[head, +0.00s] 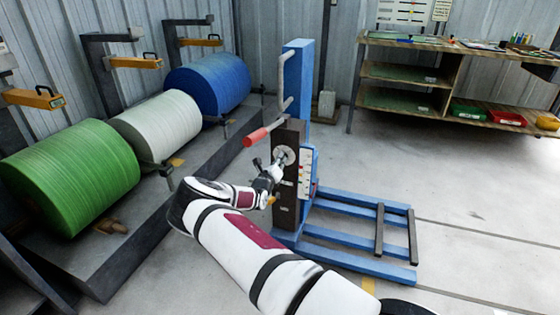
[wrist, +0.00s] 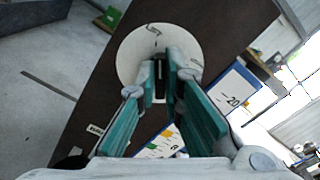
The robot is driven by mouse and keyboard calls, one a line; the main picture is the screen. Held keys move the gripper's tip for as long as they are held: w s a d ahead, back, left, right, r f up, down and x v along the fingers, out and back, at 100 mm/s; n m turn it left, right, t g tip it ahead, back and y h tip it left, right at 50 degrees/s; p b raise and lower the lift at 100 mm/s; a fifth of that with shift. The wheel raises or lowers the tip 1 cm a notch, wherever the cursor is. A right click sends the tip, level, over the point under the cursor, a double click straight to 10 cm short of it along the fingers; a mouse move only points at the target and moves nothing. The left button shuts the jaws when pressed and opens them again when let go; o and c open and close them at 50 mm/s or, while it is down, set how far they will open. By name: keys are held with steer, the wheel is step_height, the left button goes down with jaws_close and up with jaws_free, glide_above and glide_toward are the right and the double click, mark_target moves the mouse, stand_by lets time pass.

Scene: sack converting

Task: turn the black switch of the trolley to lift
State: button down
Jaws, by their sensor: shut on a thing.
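The blue trolley (head: 297,75) stands in the middle of the head view, with a dark panel (head: 287,212) on its mast. A pale round dial plate (head: 289,153) is on the panel; in the wrist view this dial plate (wrist: 130,58) shows curved arrow marks. The black switch (wrist: 158,72) is at its centre, between my fingertips. My gripper (head: 279,163) reaches the dial from the left and is shut on the switch; it also shows in the wrist view (wrist: 160,80). My fingers hide much of the switch, and I cannot read its position.
A red-ended handle (head: 256,137) sticks out left of the mast, just above my gripper. A sign (wrist: 236,96) is beside the panel. Green (head: 70,175), white (head: 158,130) and blue (head: 208,88) rolls stand left. A shelf bench (head: 450,50) is back right. Floor right is clear.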

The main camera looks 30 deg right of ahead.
steer(key=shift+f+n, duration=0.2)
steer(key=shift+n, duration=0.7)
steer(key=c, duration=1.7)
jaws_free()
steer(key=shift+a+r, duration=0.1)
steer(key=shift+a, duration=0.05)
steer(key=v, duration=1.2)
